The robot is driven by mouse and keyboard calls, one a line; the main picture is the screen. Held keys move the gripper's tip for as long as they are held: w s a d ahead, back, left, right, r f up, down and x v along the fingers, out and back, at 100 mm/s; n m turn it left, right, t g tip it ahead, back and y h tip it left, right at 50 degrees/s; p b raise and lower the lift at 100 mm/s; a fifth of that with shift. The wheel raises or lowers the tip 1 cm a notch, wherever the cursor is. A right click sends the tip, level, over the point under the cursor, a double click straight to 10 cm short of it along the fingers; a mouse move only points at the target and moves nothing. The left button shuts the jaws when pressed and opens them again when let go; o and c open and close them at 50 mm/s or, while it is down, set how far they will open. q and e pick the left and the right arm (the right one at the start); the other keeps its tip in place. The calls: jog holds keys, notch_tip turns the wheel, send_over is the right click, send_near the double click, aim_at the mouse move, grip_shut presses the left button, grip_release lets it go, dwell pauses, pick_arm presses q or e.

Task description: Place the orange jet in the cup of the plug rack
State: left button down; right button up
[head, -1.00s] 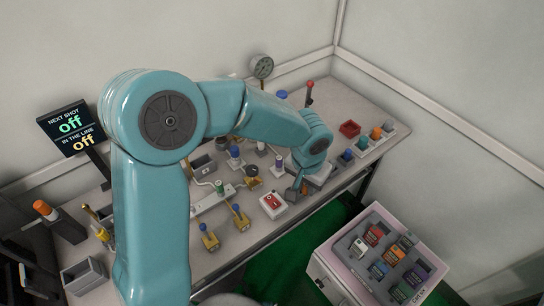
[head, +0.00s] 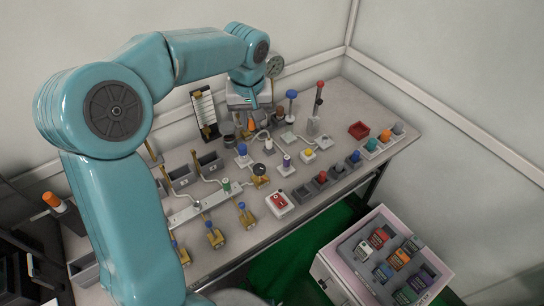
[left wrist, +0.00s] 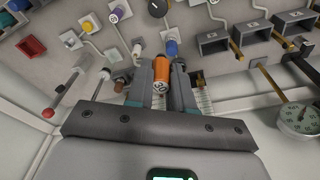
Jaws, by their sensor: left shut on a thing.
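My left gripper (head: 251,114) points down over the back of the bench and is shut on the orange jet (head: 251,126). In the left wrist view the jet (left wrist: 162,75) sits between the two grey fingers (left wrist: 161,90), orange with a dark band and a pale marked end. I cannot tell for certain that this is the plug rack, nor which cup is meant. The gripper is well to the left of this rack. My right gripper is out of view.
A red tray (head: 358,130) lies beside the pale rack. A red-topped lever (head: 318,105), a blue-topped post (head: 291,100) and a gauge (head: 275,67) stand near the gripper. A pink box (head: 345,270) of coloured testers stands before the bench.

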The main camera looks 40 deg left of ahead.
pick_arm(q)
jog(key=s+a+n, duration=0.1)
jog(key=s+a, duration=0.1)
jog(key=a, duration=0.3)
notch_tip(320, 180, down, 14)
jog(key=shift+s+d+f+b, duration=0.1)
jog(key=shift+d+f+b, duration=0.1)
jog(key=shift+b, duration=0.25)
notch_tip(320, 180, down, 5)
jog(key=shift+f, duration=0.1)
jog(key=shift+f+b, duration=0.15)
jog(key=shift+b, duration=0.25)
jog(key=c, duration=1)
grip_release()
